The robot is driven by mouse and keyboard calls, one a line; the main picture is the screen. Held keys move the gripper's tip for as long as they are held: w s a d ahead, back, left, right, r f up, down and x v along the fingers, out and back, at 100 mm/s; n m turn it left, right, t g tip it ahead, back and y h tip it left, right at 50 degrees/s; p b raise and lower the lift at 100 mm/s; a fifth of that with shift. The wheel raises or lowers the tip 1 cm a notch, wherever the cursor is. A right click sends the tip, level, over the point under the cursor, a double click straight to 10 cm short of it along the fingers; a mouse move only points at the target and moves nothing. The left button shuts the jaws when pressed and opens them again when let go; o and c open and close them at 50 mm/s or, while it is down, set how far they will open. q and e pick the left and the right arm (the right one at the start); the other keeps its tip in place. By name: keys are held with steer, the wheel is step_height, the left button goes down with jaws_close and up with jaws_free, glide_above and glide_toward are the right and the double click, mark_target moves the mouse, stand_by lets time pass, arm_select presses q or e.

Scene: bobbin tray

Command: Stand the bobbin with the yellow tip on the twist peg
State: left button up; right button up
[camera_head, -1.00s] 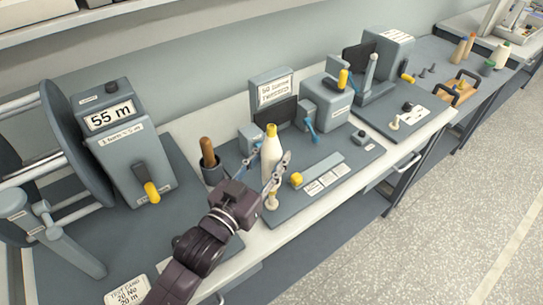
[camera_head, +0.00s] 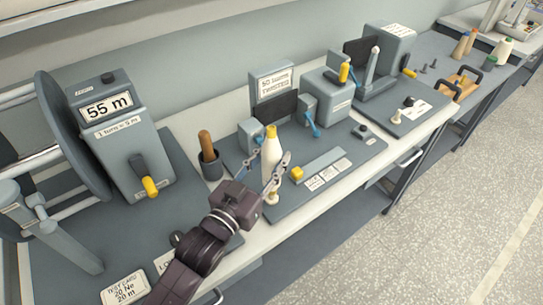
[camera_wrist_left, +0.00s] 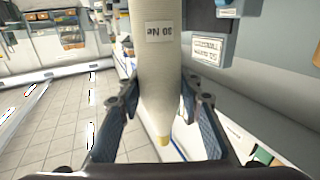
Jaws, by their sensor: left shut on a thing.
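The bobbin (camera_head: 268,170) is cream with a yellow tip and stands about upright in the head view. In the left wrist view the bobbin (camera_wrist_left: 160,65) fills the middle, with a "30 Ne" label and its yellow tip at the bottom of the picture. My left gripper (camera_head: 268,163) is shut on it, with one finger on each side. A small pale round piece (camera_head: 271,198) shows just below the bobbin; I cannot tell whether it is a peg. I cannot clearly pick out the twist peg. My right gripper is not in view.
A cup with a brown bobbin (camera_head: 206,146) stands left of the held bobbin. A yellow knob (camera_head: 296,173) and labelled strip lie to its right. A "55 m" reel device (camera_head: 110,125) stands at left. More bobbins (camera_head: 466,45) stand at far right.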

arm_select(q)
steer(key=shift+f+b, duration=0.9)
steer(key=shift+f, duration=0.55)
steer(key=o, duration=1.3)
steer(key=v, duration=1.2)
steer(key=shift+s, duration=0.1)
